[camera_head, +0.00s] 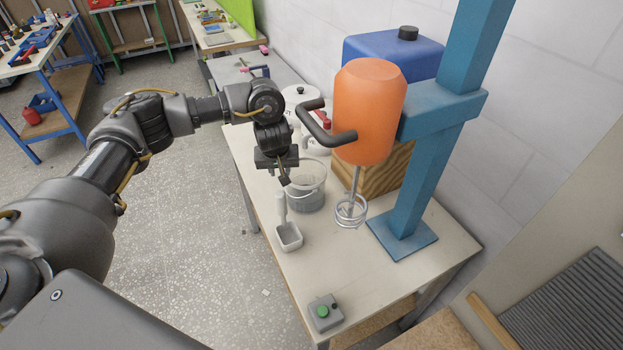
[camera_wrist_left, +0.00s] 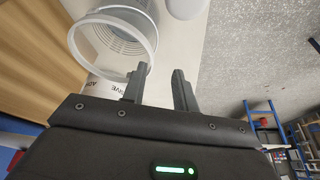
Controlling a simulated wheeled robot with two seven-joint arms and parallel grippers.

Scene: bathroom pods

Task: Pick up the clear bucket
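The clear bucket (camera_head: 307,195) stands upright on the table, below and right of my left gripper (camera_head: 283,180) in the head view. It holds something grey. In the left wrist view the bucket (camera_wrist_left: 112,42) shows at the upper left, with its pale round rim facing the camera. My left gripper (camera_wrist_left: 159,75) is open there, its two fingers apart with nothing held between them. The left finger overlaps the bucket's rim in that view; I cannot tell whether they touch. My right gripper is not in view.
An orange mixer (camera_head: 368,110) with a wire whisk (camera_head: 351,210) hangs on a blue stand (camera_head: 425,180) right of the bucket. White containers (camera_head: 300,97) are behind. A green-button box (camera_head: 325,312) sits near the table's front edge.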

